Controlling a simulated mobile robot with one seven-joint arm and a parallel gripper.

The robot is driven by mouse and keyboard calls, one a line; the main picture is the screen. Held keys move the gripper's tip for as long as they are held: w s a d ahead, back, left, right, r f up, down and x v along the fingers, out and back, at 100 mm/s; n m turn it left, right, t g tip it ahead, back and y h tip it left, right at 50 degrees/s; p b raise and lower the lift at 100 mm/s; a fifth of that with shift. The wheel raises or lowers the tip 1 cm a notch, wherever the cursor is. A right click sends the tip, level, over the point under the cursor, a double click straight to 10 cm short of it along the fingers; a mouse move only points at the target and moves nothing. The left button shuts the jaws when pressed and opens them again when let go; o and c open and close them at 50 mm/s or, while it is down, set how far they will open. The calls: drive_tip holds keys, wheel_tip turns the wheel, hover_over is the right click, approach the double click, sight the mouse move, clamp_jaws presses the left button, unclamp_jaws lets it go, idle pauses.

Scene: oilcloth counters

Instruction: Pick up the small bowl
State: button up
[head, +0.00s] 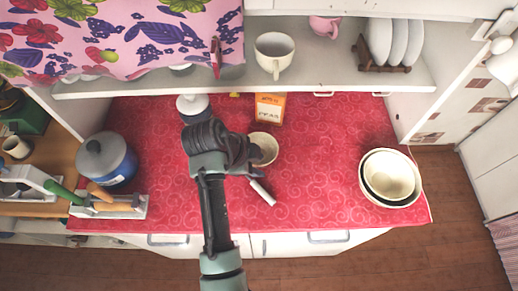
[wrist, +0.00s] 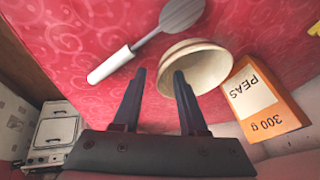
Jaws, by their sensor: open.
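The small cream bowl (head: 264,149) stands on the red patterned counter, just right of the end of my arm in the head view. In the wrist view the bowl (wrist: 212,67) lies ahead and right of centre. The left finger is clear of the bowl. In the head view the wrist hides the fingers and part of the bowl's left side.
A spatula (wrist: 112,65) lies beside the bowl. An orange peas box (head: 269,108) stands close behind it. Larger nested bowls (head: 391,176) are at the right, and a blue pot (head: 107,163) at the left. A shelf (head: 330,73) overhangs the back. Counter between spatula and nested bowls is clear.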

clamp_jaws()
idle(1.4)
